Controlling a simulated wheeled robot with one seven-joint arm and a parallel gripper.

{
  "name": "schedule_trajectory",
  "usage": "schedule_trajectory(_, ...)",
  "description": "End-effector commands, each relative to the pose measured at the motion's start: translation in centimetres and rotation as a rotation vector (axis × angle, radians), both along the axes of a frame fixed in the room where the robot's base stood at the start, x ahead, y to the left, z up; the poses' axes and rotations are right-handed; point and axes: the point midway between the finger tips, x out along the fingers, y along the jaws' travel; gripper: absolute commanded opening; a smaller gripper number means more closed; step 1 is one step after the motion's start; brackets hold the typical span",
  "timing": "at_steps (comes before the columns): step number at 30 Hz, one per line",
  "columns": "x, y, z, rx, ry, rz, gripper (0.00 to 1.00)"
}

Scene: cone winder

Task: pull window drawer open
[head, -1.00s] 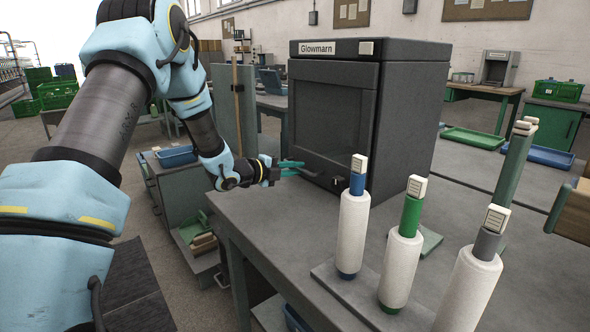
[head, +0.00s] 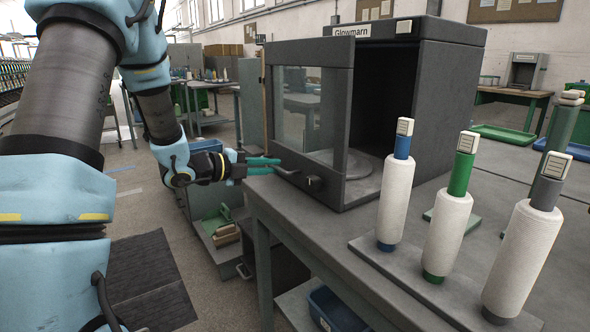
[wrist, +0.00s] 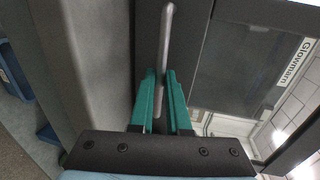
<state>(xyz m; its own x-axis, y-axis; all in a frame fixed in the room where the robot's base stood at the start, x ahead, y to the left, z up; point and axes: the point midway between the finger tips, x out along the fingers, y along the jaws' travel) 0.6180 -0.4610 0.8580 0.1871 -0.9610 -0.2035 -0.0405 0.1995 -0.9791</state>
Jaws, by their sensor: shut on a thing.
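The window drawer (head: 343,118) of the dark grey Glowmarn cabinet (head: 458,85) stands out from the cabinet body. Its glass pane (head: 300,112) is see-through, and a round plate (head: 338,160) shows behind it, on the drawer's floor. The drawer's bar handle (head: 288,174) is low on its front. My gripper (head: 279,161) has its teal fingers shut on this handle. In the wrist view, my gripper (wrist: 161,76) has one finger on each side of the metal handle (wrist: 168,40). The exact finger contact is partly hidden.
Several yarn cones with tags, including a blue-topped one (head: 396,200), stand on a board at the table's front right. The grey table (head: 300,210) lies under the cabinet.

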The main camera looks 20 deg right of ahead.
Motion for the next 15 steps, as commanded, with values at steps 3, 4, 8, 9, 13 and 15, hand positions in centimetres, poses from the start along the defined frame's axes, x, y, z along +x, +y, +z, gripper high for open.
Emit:
schedule_trajectory(3, -0.4, 3.0, -0.3, 0.002, 0.0, 0.006, 0.0)
schedule_trajectory(4, -0.5, 3.6, -0.3, 0.002, 0.001, 0.006, 0.0)
schedule_trajectory(8, -1.0, 5.6, -0.2, 0.002, 0.001, 0.005, 0.0)
schedule_trajectory(9, -1.1, 6.0, -0.2, 0.002, 0.002, 0.004, 0.0)
schedule_trajectory(13, -1.2, 6.9, -0.1, 0.002, 0.001, 0.003, 0.0)
schedule_trajectory(15, -1.3, 7.2, -0.1, 0.003, 0.001, 0.003, 0.0)
